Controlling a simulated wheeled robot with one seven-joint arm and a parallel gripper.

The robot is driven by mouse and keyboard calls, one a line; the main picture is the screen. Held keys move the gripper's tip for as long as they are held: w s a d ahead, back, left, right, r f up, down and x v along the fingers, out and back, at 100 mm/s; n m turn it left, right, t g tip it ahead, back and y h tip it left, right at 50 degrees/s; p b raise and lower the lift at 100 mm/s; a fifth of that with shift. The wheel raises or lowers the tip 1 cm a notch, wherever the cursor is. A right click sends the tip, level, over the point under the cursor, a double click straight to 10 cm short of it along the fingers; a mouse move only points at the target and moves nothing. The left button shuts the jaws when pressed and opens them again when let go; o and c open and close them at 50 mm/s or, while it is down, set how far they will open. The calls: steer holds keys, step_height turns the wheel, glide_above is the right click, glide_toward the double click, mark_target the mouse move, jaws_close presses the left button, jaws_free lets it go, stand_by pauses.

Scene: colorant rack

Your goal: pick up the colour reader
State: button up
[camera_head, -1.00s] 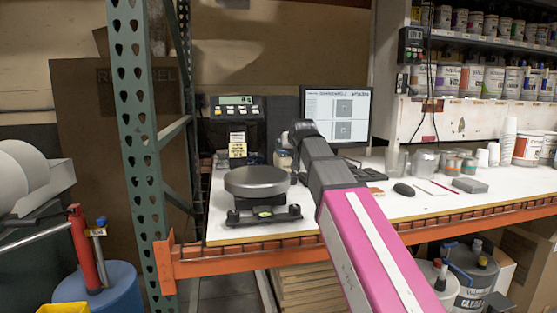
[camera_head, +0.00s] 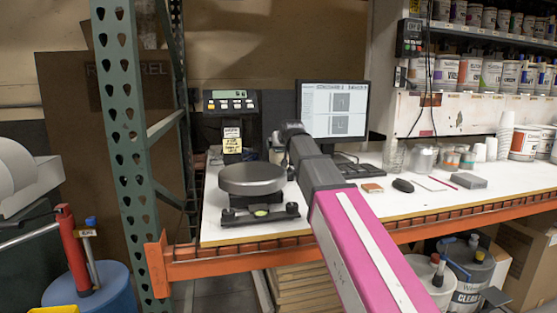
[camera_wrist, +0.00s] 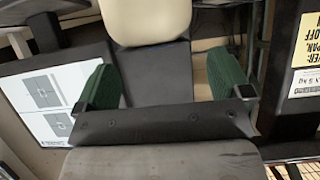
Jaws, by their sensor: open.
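My gripper (camera_wrist: 166,80) is open in the wrist view, its two green-padded fingers apart. Between and beyond them is a cream and black device (camera_wrist: 148,20), its black part running down between the fingers. It looks like the colour reader, though I cannot be sure. Neither finger clearly touches it. In the head view a small cream patch of what may be the same device (camera_head: 278,154) shows behind the scale, beside the end of my arm. My arm hides most of that spot.
A scale with a round grey pan (camera_head: 252,179) stands left of my arm. The monitor (camera_head: 333,110) is close behind it. A mouse (camera_head: 402,185), a small brown block (camera_head: 372,188) and a grey block (camera_head: 468,180) lie on the white bench (camera_head: 420,205). A green post (camera_head: 125,140) stands left.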

steer(key=x, duration=0.4)
steer(key=shift+w+a+f, duration=0.1)
steer(key=shift+w+f, duration=0.05)
steer(key=shift+w, duration=0.1)
steer(key=c, duration=1.2)
steer(key=shift+c, duration=1.1)
steer(key=shift+r, duration=0.2)
